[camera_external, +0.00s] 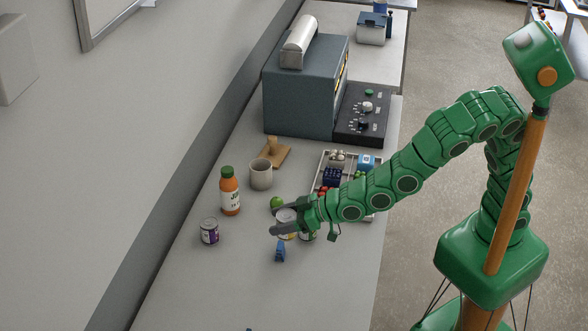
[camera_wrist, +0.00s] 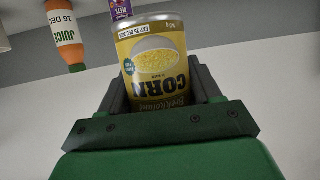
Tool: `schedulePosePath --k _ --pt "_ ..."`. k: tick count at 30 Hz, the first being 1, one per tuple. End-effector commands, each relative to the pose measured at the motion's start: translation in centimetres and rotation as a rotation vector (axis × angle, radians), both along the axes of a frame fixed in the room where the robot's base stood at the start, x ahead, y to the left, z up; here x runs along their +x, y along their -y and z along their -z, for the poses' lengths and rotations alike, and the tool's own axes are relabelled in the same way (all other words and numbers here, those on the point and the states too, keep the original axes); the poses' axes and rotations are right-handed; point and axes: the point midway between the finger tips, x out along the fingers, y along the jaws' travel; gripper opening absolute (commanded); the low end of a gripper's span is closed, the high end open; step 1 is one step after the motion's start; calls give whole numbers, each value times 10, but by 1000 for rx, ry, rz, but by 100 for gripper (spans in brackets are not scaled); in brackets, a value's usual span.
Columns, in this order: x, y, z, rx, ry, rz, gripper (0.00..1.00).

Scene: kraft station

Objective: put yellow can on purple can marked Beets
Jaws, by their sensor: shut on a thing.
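The yellow can (camera_wrist: 152,58), labelled corn, sits between the fingers of my gripper (camera_wrist: 160,90) in the wrist view, which is shut on it. In the external view my gripper (camera_external: 287,222) is over the table's middle with the yellow can (camera_external: 286,228) partly hidden by the fingers. The purple can (camera_external: 209,231) stands upright on the table to the left of my gripper, apart from it. Part of the purple can (camera_wrist: 121,8) also shows at the top of the wrist view, behind the yellow can.
An orange juice bottle (camera_external: 230,196) stands behind the purple can. A grey cup (camera_external: 261,174), a green round thing (camera_external: 277,203) and a tray (camera_external: 320,160) of small items are behind my gripper. A small blue thing (camera_external: 280,251) lies in front. The table's front part is mostly clear.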

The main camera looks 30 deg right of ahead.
Motion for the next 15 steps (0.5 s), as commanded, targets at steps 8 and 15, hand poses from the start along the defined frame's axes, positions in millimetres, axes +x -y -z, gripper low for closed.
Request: schedulePosePath --k 8,15 --pt "24 -9 -16 7 -11 -6 28" --pt "77 -22 -45 10 -15 -13 28"
